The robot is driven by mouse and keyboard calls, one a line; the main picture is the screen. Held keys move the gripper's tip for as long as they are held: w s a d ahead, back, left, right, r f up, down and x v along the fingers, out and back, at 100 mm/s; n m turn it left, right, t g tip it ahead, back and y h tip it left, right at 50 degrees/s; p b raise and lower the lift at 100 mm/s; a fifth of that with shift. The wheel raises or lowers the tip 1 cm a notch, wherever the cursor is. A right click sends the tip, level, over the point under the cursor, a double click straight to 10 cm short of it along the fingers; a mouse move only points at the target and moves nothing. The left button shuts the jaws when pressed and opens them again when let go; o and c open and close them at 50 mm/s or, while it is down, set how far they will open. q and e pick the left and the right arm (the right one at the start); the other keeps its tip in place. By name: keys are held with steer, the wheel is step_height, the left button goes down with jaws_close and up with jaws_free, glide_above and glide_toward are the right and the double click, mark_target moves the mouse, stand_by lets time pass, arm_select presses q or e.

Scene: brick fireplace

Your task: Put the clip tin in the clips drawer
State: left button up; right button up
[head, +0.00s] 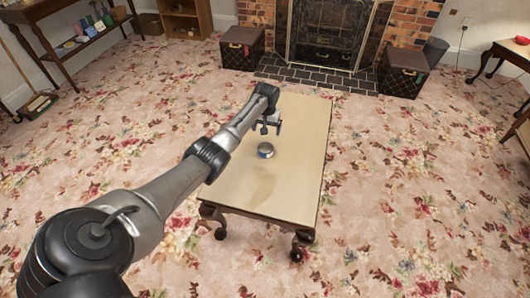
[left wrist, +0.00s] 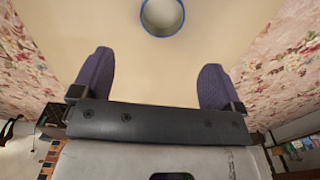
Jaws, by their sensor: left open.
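A small round tin (head: 265,151) with a grey top and a blue band stands on the pale wooden table. In the left wrist view the tin (left wrist: 162,17) shows at the top edge as a grey disc with a blue rim, partly cut off. My left gripper (head: 267,128) is above the table, on the fireplace side of the tin. Its two purple fingers (left wrist: 153,78) are spread wide with nothing between them, and the tin lies beyond their tips. My right gripper is not in view. I cannot make out a labelled clips drawer.
The table (head: 300,180) is otherwise bare, with floral carpet around it. Two dark boxes (head: 242,48) (head: 402,73) flank the fireplace (head: 325,35). A side table (head: 70,45) with small items stands at upper left, and another wooden table (head: 515,52) at right.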

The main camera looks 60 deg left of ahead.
arm_select(q)
steer(key=b, duration=0.4)
glide_toward(265, 148)
steer(key=shift+s+d+f, duration=0.2)
steer(key=shift+d+f, duration=0.35)
steer(key=shift+d, duration=0.05)
steer(key=shift+s+d+f, duration=0.15)
steer(key=shift+d+f, duration=0.35)
steer(key=shift+d, duration=0.05)
steer(key=f+b, duration=0.4)
steer(key=f, duration=0.1)
steer(key=shift+s+a+f+b, duration=0.15)
steer(key=shift+s+b, duration=0.05)
steer(key=shift+b, duration=0.15)
steer(key=shift+c, duration=1.4)
steer(key=c, duration=0.8)
steer(key=shift+o, duration=0.2)
